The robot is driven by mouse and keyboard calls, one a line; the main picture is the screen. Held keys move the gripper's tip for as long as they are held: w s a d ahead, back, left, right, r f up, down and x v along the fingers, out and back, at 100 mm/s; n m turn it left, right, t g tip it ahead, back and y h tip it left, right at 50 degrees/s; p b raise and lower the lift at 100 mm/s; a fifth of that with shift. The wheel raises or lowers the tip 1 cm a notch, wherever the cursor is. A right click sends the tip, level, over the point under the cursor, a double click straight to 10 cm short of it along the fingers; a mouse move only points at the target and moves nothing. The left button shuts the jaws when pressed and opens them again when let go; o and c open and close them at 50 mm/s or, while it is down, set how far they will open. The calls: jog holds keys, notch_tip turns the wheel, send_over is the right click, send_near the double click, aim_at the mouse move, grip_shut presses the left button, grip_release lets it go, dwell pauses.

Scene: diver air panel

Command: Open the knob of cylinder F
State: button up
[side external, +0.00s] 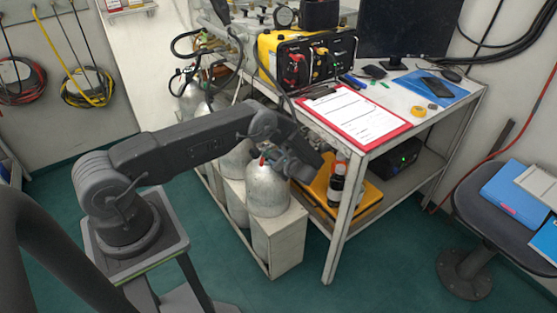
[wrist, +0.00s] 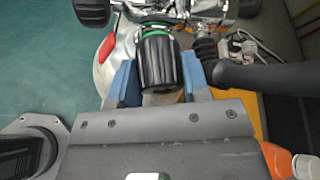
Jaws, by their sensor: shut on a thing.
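In the wrist view a black ribbed knob (wrist: 160,62) with a green ring at its far end sits between the blue fingers of my gripper (wrist: 159,80). The fingers are shut on it, one on each side. The knob belongs to a metal valve at the top of that view. In the side view my gripper (side external: 297,160) is at the top of the nearest grey cylinder (side external: 268,192), which stands upright in a white rack. The knob is hidden there by my gripper and arm. I cannot read a letter on the cylinder.
More cylinders (side external: 236,158) stand behind in the white rack (side external: 287,243). A white table (side external: 344,190) with a red clipboard (side external: 357,117) is close on the right. A yellow case (side external: 345,200) lies on its lower shelf. A black hose (wrist: 255,76) runs right of the knob.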

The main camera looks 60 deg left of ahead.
jog(key=shift+w+n+t, duration=0.1)
jog(key=shift+n+t, duration=0.5)
jog(key=shift+n, duration=0.3)
jog(key=o, duration=0.9)
jog(key=v, duration=1.3)
jog(key=shift+d, duration=0.5)
